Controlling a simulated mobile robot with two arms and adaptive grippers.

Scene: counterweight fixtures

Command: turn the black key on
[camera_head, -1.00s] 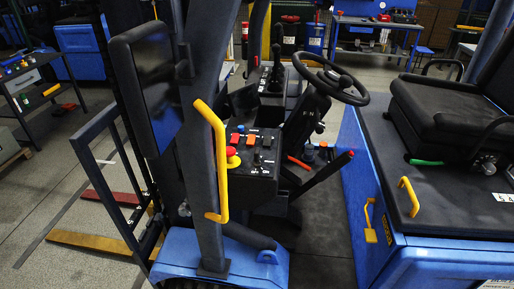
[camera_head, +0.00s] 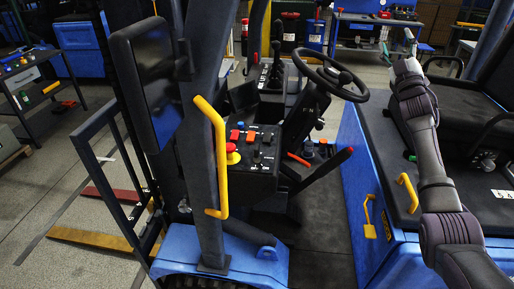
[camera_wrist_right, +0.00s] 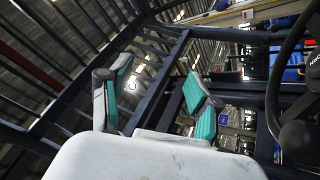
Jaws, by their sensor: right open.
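The control panel (camera_head: 238,178) of the blue forklift sits left of the steering wheel in the head view. It carries red and orange switches, a red mushroom button on a yellow base, and small dark knobs (camera_head: 257,156). I cannot tell which of these is the black key. My right gripper (camera_head: 400,42) is above the seat side, right of the steering wheel and well apart from the panel. In the right wrist view the right gripper (camera_wrist_right: 158,95) has its green-padded fingers spread with nothing between them. My left gripper is not in view.
The steering wheel (camera_head: 331,76) stands between the right gripper and the panel. A yellow grab handle (camera_head: 221,160) and a dark post (camera_head: 203,150) rise at the panel's left. A red-tipped lever (camera_head: 340,158) leans right of the panel. The black seat (camera_head: 470,105) is at the right.

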